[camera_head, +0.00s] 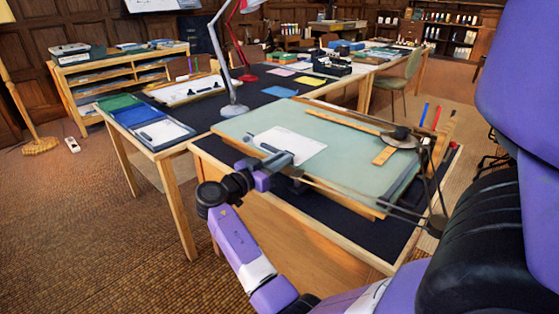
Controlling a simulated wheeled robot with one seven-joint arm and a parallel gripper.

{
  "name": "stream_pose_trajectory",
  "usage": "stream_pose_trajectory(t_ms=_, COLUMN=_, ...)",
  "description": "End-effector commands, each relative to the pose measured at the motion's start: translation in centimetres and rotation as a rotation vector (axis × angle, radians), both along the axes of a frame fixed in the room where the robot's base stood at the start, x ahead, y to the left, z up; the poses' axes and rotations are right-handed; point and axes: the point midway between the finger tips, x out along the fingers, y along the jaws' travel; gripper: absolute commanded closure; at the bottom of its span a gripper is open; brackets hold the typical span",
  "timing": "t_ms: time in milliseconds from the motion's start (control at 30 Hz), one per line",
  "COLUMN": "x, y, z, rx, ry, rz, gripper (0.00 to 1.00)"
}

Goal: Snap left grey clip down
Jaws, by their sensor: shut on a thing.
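The pale green drafting board (345,150) lies tilted on the near desk. A white sheet of paper (300,146) lies on its left part. My gripper (283,158) is at the board's near left edge, over the lower left of the sheet. Its jaws are shut on the left grey clip (270,148), a small dark grey piece that shows next to the fingers. The fingers and wrist hide part of the clip, so I cannot tell whether it is raised or down.
A drafting machine arm with wooden rulers (384,155) lies on the board's right side. A grey lamp (234,108) stands behind the board. Green and blue trays (122,104) lie on the left table. Carpet is free at the left.

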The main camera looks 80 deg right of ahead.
Motion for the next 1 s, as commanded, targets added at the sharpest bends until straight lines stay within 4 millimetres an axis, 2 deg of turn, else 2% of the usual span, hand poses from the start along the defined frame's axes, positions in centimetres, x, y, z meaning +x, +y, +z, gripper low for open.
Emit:
stream_pose_trajectory(t_ms=367, x=0.0, y=-0.2, z=0.7, rx=0.078, ry=-0.045, rz=0.002, gripper=1.0)
stream_pose_trajectory(t_ms=1000, x=-1.2, y=-2.3, z=2.9, rx=0.572, ry=-0.319, rz=0.0, gripper=1.0)
